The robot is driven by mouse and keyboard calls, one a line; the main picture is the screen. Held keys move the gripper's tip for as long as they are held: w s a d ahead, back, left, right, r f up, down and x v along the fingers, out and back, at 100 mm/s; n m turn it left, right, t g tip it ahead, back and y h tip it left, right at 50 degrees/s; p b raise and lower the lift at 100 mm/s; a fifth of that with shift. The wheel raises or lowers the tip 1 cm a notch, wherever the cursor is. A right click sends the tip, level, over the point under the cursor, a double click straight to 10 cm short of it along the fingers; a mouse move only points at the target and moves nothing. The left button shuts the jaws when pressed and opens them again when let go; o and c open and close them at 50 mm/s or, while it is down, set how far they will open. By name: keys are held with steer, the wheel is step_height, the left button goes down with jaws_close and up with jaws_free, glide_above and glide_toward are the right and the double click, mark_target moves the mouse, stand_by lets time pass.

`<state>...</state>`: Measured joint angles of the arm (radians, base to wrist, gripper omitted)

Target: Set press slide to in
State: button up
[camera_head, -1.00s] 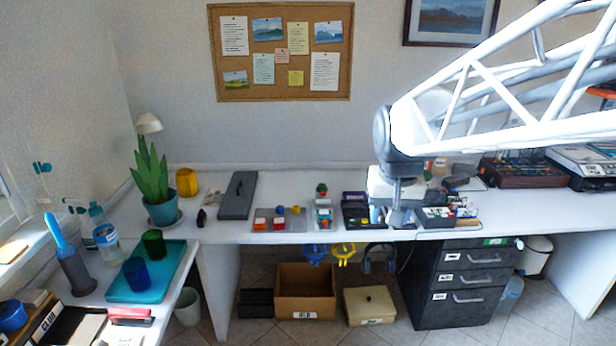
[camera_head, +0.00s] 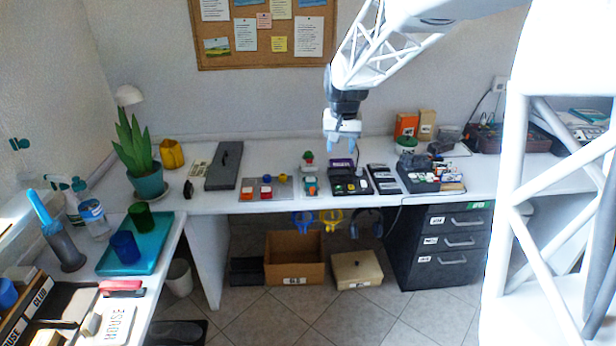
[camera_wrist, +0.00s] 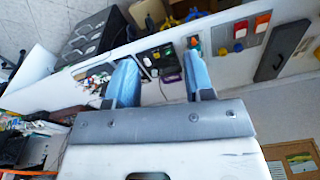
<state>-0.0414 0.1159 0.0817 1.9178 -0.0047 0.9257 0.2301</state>
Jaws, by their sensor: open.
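My gripper (camera_head: 342,146) hangs above the back of the long desk, over a black unit (camera_head: 348,184) with small coloured parts. In the wrist view its two blue fingers (camera_wrist: 160,78) stand wide apart with nothing between them. I cannot tell which part is the press slide, or its position. Candidates on the desk are the black unit, a small unit (camera_head: 310,186) with orange and teal parts to its left, and a grey panel (camera_head: 383,180) to its right. The parts are too small to read.
A grey plate with red and yellow blocks (camera_head: 266,191) lies further left, beside a dark grey flat box (camera_head: 224,166). An open-top tray of small items (camera_head: 420,178) and orange and brown boxes (camera_head: 406,126) stand right. Headphones (camera_head: 366,224) hang below the desk edge.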

steer(key=w+a+f, duration=0.1)
steer(key=w+f, duration=0.5)
steer(key=w, duration=0.2)
steer(key=w+a+f, duration=0.2)
steer(key=w+f, duration=0.4)
steer(key=w, duration=0.3)
steer(key=m+g, duration=0.1)
glide_above(312, 188)
step_height(312, 188, down, 13)
steer(key=shift+s+d+r, duration=0.1)
steer(key=shift+w+f, duration=0.2)
steer(key=shift+f, duration=0.1)
steer(key=shift+f, duration=0.1)
steer(key=shift+f, duration=3.8)
jaws_close()
